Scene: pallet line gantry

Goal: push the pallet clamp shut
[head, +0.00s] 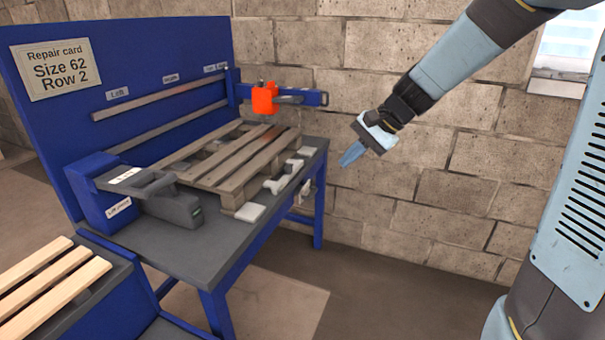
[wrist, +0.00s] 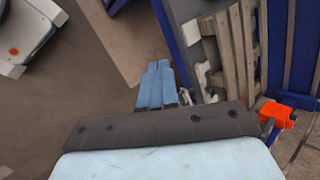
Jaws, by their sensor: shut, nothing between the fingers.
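A worn wooden pallet (head: 262,152) lies on the dark top of a blue workbench (head: 192,250). Light grey fittings (head: 284,178) sit along its right edge; they may be the clamp, but I cannot tell its state. My gripper (head: 352,155) hangs in the air to the right of the bench, apart from the pallet and fittings. Its blue fingers are together and empty, and they also show in the wrist view (wrist: 157,80).
A red-orange block (head: 265,98) sits on a blue bar at the bench's back right. A dark grey handled tool (head: 172,203) stands at the bench's left end. A blue board with a repair card (head: 56,68) stands behind. Loose slats (head: 45,290) lie front left. A block wall is behind my gripper.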

